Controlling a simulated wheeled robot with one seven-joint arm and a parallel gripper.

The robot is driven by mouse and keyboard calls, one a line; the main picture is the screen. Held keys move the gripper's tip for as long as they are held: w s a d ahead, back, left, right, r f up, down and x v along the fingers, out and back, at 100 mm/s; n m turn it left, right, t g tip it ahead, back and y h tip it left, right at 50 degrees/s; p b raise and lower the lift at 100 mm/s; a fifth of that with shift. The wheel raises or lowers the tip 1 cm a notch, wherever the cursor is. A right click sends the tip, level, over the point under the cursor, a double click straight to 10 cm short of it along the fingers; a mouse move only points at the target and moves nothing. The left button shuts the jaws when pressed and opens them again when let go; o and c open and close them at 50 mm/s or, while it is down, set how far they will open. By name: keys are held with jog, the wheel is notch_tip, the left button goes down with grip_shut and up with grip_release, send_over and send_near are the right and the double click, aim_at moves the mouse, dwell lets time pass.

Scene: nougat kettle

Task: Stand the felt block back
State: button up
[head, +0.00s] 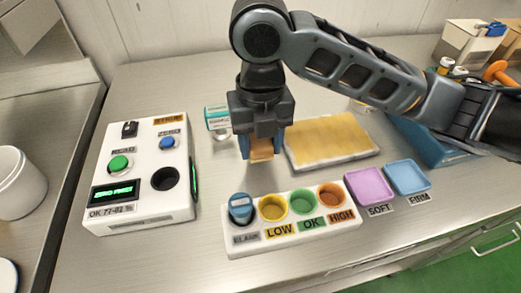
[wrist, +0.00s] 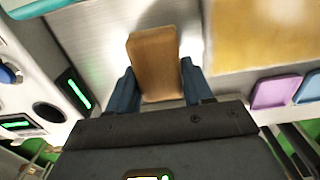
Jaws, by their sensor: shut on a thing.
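My gripper (head: 261,148) points down over the middle of the steel counter. Its blue fingers are shut on a tan-brown block, the felt block (head: 262,156). In the wrist view the felt block (wrist: 154,58) sits between the two fingers (wrist: 159,86), slightly tilted, its broad face showing. I cannot tell whether that end touches the counter. A small teal and white item (head: 217,117) stands just behind and left of my gripper.
A white control box (head: 145,178) stands at left. In front is a white rack (head: 290,243) with a blue-capped item (head: 240,209) and coloured cups. A yellow-topped slab (head: 332,142) lies to the right. Purple (head: 370,188) and blue (head: 407,177) trays sit at front right.

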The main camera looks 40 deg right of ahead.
aim_at(260, 155)
jog(key=shift+f, duration=1.5)
jog(key=shift+f, duration=0.2)
jog(key=o, duration=1.1)
jog(key=shift+r, duration=0.2)
notch_tip(260, 155, up, 12)
jog(key=shift+r+p, duration=0.1)
jog(key=shift+p, duration=0.35)
jog(key=shift+s, duration=0.1)
